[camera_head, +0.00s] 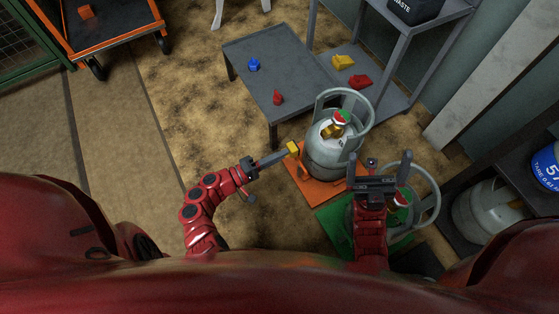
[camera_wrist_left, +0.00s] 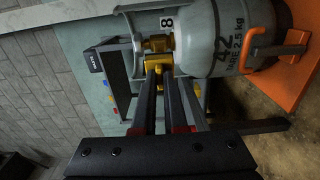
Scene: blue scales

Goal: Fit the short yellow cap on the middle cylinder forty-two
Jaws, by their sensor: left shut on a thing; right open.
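The grey cylinder forty-two (camera_head: 335,155) stands upright on an orange scale plate (camera_head: 312,192). In the left wrist view its side (camera_wrist_left: 228,35) reads 42. Its brass valve (camera_head: 333,130) has a green and red top and sits inside the collar. My left gripper (camera_head: 286,151) is shut on the yellow cap (camera_head: 293,148), just left of the cylinder. In the left wrist view the cap (camera_wrist_left: 159,63) is between the fingertips, in front of the brass valve (camera_wrist_left: 156,43); whether they touch I cannot tell. My right gripper (camera_head: 380,162) is open and empty, right of forty-two.
Another cylinder (camera_head: 428,195) stands on a green plate (camera_head: 333,222), partly behind my right arm. A grey table (camera_head: 265,45) holds a blue piece (camera_head: 253,65) and a red piece (camera_head: 277,98). Yellow (camera_head: 343,61) and red (camera_head: 359,81) pieces lie on the shelf.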

